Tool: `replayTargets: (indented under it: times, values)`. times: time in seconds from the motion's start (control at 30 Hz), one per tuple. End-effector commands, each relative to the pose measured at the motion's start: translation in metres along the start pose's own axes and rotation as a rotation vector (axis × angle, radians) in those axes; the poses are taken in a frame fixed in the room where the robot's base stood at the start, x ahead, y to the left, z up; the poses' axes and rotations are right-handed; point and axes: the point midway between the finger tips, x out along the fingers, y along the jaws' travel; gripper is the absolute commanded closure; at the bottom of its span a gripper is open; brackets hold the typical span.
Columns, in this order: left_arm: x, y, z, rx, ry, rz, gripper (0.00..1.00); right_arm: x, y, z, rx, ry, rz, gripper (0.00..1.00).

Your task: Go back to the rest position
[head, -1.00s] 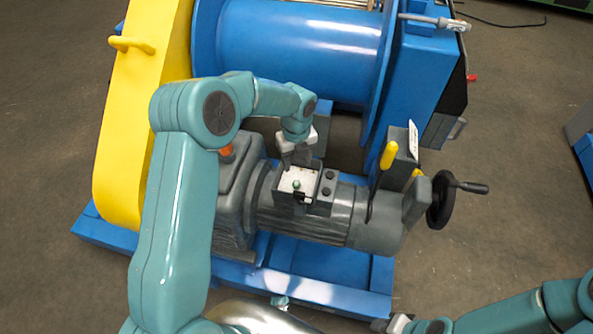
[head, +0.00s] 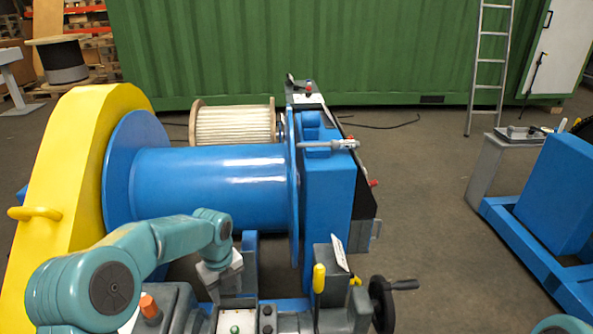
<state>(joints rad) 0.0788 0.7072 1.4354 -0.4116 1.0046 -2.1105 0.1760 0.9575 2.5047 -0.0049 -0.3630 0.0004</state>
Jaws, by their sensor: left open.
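My left arm comes in from the lower left, bent at the elbow. Its gripper (head: 215,290) points down, open, with nothing seen between its fingers. It is close by the white-topped switch box (head: 237,314) with a green button on the grey motor unit. I cannot tell whether the fingertips touch the box. A small part of my right arm shows at the bottom right corner. My right gripper is out of the picture.
A blue winch drum (head: 210,188) stands behind, with a yellow chain guard (head: 75,170) at left. A black handwheel (head: 383,303) and a yellow-handled lever (head: 319,278) are right of the box. A blue frame (head: 540,240) stands at right. Floor between is clear.

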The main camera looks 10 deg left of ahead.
Motion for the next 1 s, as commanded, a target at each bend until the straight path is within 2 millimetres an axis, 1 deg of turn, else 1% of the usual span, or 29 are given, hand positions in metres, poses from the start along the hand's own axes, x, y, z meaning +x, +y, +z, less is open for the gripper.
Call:
replayTargets:
  times: [0.07, 0.17, 0.27, 0.3, 0.37, 0.4, 0.47, 0.5, 0.57, 0.6, 0.7, 0.8, 0.9, 1.0]
  values:
    - [0.007, -0.001, -0.009, -0.056, 0.019, -0.008, 0.49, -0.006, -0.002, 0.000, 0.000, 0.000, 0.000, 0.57]
    - [0.026, -0.003, -0.033, -0.228, 0.068, -0.032, 0.49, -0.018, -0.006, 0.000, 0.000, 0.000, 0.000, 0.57]
    - [0.051, -0.001, -0.069, -0.489, 0.141, -0.053, 0.49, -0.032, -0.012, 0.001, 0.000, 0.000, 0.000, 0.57]
    - [0.060, 0.002, -0.084, -0.604, 0.172, -0.056, 0.49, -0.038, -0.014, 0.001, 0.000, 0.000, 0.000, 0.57]
    - [0.072, 0.006, -0.107, -0.781, 0.217, -0.055, 0.49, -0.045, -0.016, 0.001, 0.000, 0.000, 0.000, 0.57]
    - [0.078, 0.010, -0.122, -0.900, 0.246, -0.050, 0.49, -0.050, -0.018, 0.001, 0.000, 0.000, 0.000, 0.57]
    - [0.086, 0.018, -0.145, -1.085, 0.287, -0.034, 0.49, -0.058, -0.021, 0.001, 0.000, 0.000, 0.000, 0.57]
    - [0.090, 0.025, -0.160, -1.211, 0.313, -0.020, 0.49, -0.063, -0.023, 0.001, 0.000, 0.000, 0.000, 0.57]
    - [0.094, 0.036, -0.182, -1.401, 0.346, 0.007, 0.49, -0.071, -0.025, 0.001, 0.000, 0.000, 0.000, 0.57]
    - [0.095, 0.044, -0.196, -1.526, 0.365, 0.026, 0.49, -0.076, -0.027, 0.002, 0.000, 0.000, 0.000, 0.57]
    - [0.094, 0.066, -0.228, -1.832, 0.396, 0.082, 0.49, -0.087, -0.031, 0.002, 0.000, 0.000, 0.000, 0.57]
    - [0.091, 0.086, -0.251, -2.087, 0.407, 0.131, 0.49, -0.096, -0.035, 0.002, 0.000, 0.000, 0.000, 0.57]
    - [0.087, 0.101, -0.266, -2.269, 0.406, 0.164, 0.49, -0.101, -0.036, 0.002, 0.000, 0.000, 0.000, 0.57]
    - [0.085, 0.109, -0.273, -2.371, 0.403, 0.179, 0.49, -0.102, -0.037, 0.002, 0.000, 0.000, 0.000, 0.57]
